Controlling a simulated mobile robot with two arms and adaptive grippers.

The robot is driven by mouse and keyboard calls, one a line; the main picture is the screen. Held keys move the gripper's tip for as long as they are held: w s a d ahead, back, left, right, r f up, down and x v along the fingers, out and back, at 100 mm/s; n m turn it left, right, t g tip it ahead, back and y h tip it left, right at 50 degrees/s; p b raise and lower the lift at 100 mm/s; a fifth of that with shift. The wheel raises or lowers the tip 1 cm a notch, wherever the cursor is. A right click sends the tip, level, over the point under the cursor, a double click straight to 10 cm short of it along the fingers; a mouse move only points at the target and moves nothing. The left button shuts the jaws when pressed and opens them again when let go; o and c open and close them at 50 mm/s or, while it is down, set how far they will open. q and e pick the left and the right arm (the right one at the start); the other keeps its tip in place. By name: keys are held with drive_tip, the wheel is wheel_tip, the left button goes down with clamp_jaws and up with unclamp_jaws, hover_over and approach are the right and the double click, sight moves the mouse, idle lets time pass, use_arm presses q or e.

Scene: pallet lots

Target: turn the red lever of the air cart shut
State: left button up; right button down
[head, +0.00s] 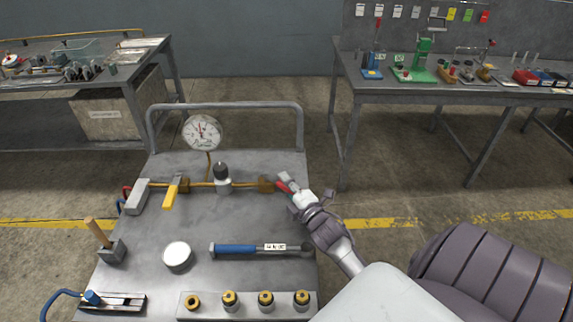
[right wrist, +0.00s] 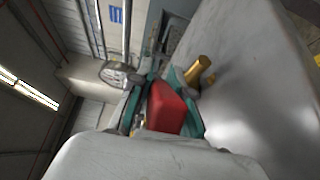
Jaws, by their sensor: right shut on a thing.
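The air cart (head: 220,278) stands in front of me with a grey top. A brass pipe (head: 202,185) runs across it, with a yellow lever (head: 170,195) toward the left and the red lever (head: 284,184) at the right end, by a brass valve body (head: 266,184). My right gripper (head: 292,190) is at the red lever and shut on it. In the right wrist view the red lever (right wrist: 167,108) sits between the teal-edged fingers, with brass (right wrist: 198,70) beside it. The gripper hides part of the lever in the head view. My left gripper is not in view.
A pressure gauge (head: 202,132) rises behind the pipe, and a grey knob valve (head: 222,178) is mid-pipe. A blue-handled torque wrench (head: 250,249), a round tin (head: 178,256) and a strip of brass fittings (head: 247,304) lie nearer me. A rail bounds the cart's far edge.

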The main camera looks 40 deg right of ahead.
drive_tip(key=shift+f, duration=0.1)
drive_tip(key=c, duration=1.1)
unclamp_jaws()
drive_tip(key=s, duration=0.4)
drive_tip(key=s+a, duration=0.1)
drive_tip(key=s, duration=0.3)
drive_tip(key=s+a, duration=0.1)
drive_tip(key=s, duration=0.2)
drive_tip(key=shift+s+a, duration=0.1)
drive_tip(key=shift+s, duration=0.3)
